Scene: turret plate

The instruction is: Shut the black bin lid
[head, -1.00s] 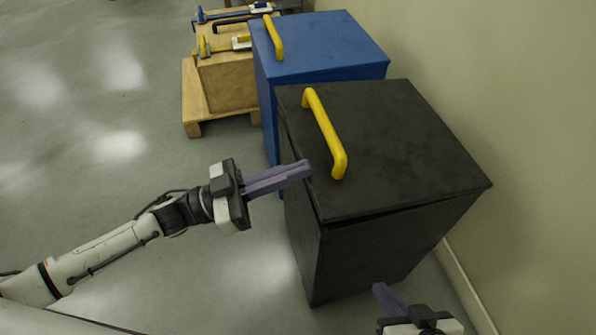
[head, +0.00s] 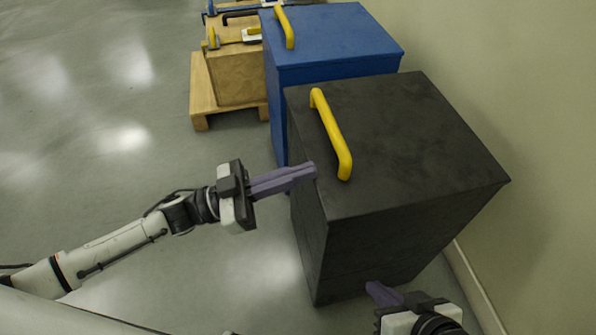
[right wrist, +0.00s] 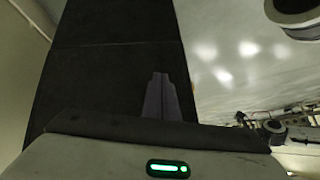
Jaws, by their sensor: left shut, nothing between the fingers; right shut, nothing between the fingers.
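The black bin (head: 372,245) stands in the right half of the head view. Its black lid (head: 415,135) lies flat on top, with no gap visible along the near edge, and carries a yellow handle (head: 331,135). My left gripper (head: 314,171) is shut and empty, its fingertips at the lid's left edge, close to the handle's near end. I cannot tell whether they touch. My right gripper (head: 370,287) is shut and empty, low in front of the bin. Its fingers also show in the right wrist view (right wrist: 160,80), against the bin's dark side.
A blue bin (head: 335,45) with a yellow handle stands just behind the black one. A wooden crate on a pallet (head: 230,105), with clamps on top, is at the back. A wall (head: 530,100) runs along the right. The floor at left is clear.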

